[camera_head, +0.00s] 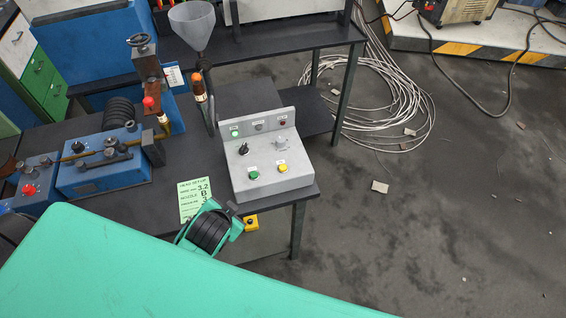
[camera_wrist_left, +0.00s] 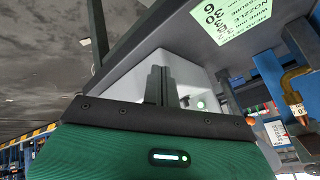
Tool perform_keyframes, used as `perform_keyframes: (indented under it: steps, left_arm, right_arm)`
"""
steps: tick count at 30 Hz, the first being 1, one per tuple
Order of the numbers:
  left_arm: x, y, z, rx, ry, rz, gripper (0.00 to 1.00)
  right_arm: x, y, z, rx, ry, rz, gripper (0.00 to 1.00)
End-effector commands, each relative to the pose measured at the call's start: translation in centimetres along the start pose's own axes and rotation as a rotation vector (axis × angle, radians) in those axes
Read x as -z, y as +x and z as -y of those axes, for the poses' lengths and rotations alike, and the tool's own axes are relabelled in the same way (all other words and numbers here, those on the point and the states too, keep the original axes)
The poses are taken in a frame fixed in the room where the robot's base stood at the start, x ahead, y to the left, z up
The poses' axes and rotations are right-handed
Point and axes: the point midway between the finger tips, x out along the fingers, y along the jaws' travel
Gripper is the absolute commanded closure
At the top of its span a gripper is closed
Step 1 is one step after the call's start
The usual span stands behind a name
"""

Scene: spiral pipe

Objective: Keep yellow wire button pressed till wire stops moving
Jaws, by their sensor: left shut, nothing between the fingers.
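The grey control box (camera_head: 262,155) stands on the dark table. A yellow button (camera_head: 282,168) sits on its sloped face, right of a green button (camera_head: 254,175). My left gripper (camera_wrist_left: 160,72) shows in the left wrist view with its dark fingers shut and empty. A pale grey box-like body (camera_wrist_left: 185,70) and a lit green spot (camera_wrist_left: 201,104) show behind the fingers. I cannot tell whether the fingers touch anything. In the head view I cannot make out the fingertips. My right gripper is in neither view.
A blue machine (camera_head: 103,165) with a red knob stands left of the control box. A green paper sign (camera_head: 195,200) lies at the table's front, also seen in the wrist view (camera_wrist_left: 236,18). Coiled wire (camera_head: 400,125) lies on the floor at the back right.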

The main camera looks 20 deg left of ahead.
Motion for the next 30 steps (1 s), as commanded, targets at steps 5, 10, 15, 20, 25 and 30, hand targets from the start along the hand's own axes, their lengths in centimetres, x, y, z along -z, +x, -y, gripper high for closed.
perform_keyframes:
  steps: [5, 10, 15, 20, 25, 30]
  left_arm:
    - [6.7, -2.9, 5.1, 0.206, 0.175, -0.205, 1.0]
    - [14.8, -4.9, 8.8, 0.497, 0.495, -0.468, 1.0]
    - [23.0, -9.0, 9.3, 0.838, 0.936, -0.731, 1.0]
    - [28.2, -12.4, 6.2, 1.15, 1.419, -0.934, 1.0]
    - [30.2, -12.9, 1.2, 1.428, 1.997, -1.081, 1.0]
    - [28.9, -9.3, -2.1, -1.441, -2.411, 1.05, 1.0]
  right_arm:
    - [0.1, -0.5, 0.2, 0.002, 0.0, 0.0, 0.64]
    - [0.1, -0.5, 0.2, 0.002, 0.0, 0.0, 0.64]
    - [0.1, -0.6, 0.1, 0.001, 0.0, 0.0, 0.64]
    - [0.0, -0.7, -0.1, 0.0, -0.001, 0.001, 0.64]
    - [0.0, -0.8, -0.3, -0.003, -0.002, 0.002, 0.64]
    - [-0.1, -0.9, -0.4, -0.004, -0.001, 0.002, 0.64]
